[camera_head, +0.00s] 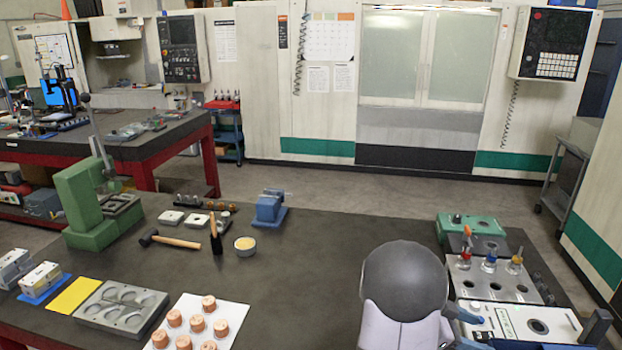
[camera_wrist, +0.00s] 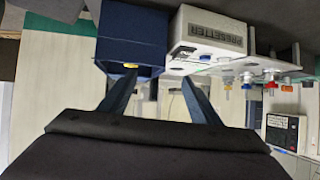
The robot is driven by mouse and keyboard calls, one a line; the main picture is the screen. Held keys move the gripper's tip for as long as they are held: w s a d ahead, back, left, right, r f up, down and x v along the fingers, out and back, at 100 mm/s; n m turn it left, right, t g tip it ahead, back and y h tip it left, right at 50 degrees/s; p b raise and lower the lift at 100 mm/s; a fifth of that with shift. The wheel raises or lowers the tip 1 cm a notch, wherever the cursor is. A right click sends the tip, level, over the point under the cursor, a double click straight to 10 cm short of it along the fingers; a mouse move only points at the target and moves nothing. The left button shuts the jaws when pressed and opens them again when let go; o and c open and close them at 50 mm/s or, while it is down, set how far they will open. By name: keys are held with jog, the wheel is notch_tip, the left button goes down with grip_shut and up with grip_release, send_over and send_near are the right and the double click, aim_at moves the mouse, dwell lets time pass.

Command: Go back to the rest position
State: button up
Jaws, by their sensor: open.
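My gripper shows in the wrist view (camera_wrist: 157,84) with its two dark blue fingers well apart. Nothing is held between them. A navy block (camera_wrist: 128,38) with a small yellow mark shows beyond the left finger; I cannot tell how close it is. A white box lettered PRESETTER (camera_wrist: 212,32) shows beyond the right finger. The wrist picture appears upside down, with the bench along its top.
A steel holder plate (camera_head: 474,289) with red, blue and yellow-topped tools stands at the right, near a green plate (camera_head: 483,226). Copper pieces lie on a white sheet (camera_head: 236,309) beside a grey mould base (camera_head: 91,313). A green press (camera_head: 84,200) stands left. The bench middle is clear.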

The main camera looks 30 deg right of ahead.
jog(key=w+a+n+t, duration=0.3)
jog(key=w+n+t, duration=0.15)
jog(key=w, duration=0.55)
jog(key=w+a+n+t, duration=0.3)
jog(key=w+a+t, duration=0.15)
jog(key=w, duration=0.55)
jog(key=w+a+n+t+y, duration=0.2)
jog(key=w+a+n+t, duration=0.2)
jog(key=w+a, duration=0.35)
jog(key=a+f+n+y, duration=0.2)
jog(key=a+n+y, duration=0.35)
jog(key=a, duration=1.15)
jog(key=s+a+f+n+g+y, duration=0.1)
jog(key=s+a+n+g+y, duration=0.1)
jog(key=s+a+n, duration=0.3)
jog(key=s+a+f+g+y, duration=0.1)
jog(key=s+a+f+y, duration=0.15)
jog(key=a, duration=0.45)
jog(key=s+a+n+g+h, duration=0.1)
jog(key=s+a+n+g, duration=0.1)
jog(key=s, duration=0.9)
jog(key=shift+n+g+h, duration=0.4)
jog(key=shift+n+g, duration=0.2)
jog(key=shift+g, duration=0.2)
